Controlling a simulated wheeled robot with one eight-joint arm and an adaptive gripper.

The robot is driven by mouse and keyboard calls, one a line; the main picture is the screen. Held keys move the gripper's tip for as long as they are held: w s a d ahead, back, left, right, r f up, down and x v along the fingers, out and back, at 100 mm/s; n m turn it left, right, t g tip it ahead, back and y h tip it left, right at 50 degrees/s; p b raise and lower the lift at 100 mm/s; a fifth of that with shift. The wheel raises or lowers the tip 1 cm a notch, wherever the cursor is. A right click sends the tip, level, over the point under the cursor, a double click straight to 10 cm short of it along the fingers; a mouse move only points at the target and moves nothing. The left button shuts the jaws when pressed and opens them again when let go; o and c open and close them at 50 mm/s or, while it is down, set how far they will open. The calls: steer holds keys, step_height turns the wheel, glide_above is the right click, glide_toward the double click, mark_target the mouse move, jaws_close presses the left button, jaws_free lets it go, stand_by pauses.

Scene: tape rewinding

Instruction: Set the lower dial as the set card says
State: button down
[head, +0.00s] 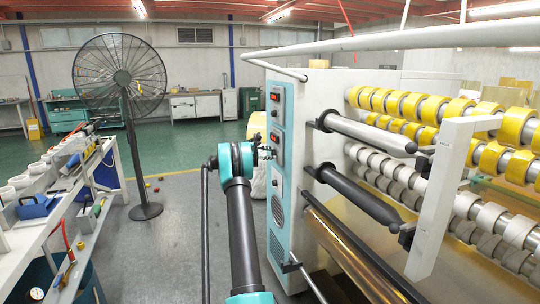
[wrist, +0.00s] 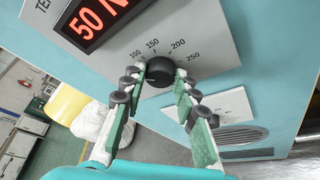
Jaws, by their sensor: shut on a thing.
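The lower dial is a round black knob (wrist: 158,73) on a grey plate in the wrist view. Its printed scale shows 100, 150, 200 and 250 around the top. The knob's pointer mark cannot be made out. My gripper (wrist: 160,80) is shut on the knob, one fingertip on each side. In the head view my gripper (head: 264,152) is at the lower control plate of the teal panel (head: 281,165), mostly hidden by my arm. A red display (wrist: 95,18) above the dial shows "50 N", cut off by the frame. No readable set card shows.
A pale plate (wrist: 222,106) and a round vent (wrist: 237,137) lie below the dial. The upper controls (head: 275,93) sit higher on the panel. Rollers with yellow tape (head: 430,108) are to the right. A black fan (head: 122,80) and a workbench (head: 60,190) stand left.

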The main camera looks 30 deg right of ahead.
steer(key=m, duration=0.2)
steer(key=m+t+h, duration=0.1)
steer(key=m, duration=0.1)
steer(key=m+h, duration=0.1)
steer(key=shift+s+f+m+t, duration=0.1)
steer(key=shift+f+m+t, duration=0.2)
steer(key=shift+m+t, duration=0.1)
steer(key=m+h, duration=0.1)
steer(key=m, duration=0.2)
steer(key=shift+f+h, duration=0.15)
steer(key=shift+h, duration=0.15)
steer(key=shift+f+m+h, duration=0.1)
steer(key=shift+m+h, duration=0.5)
steer(key=shift+m, duration=1.3)
steer(key=shift+m+g, duration=0.3)
steer(key=c, duration=1.2)
jaws_free()
steer(key=shift+o, duration=0.2)
steer(key=v, duration=1.2)
steer(key=shift+f, duration=0.15)
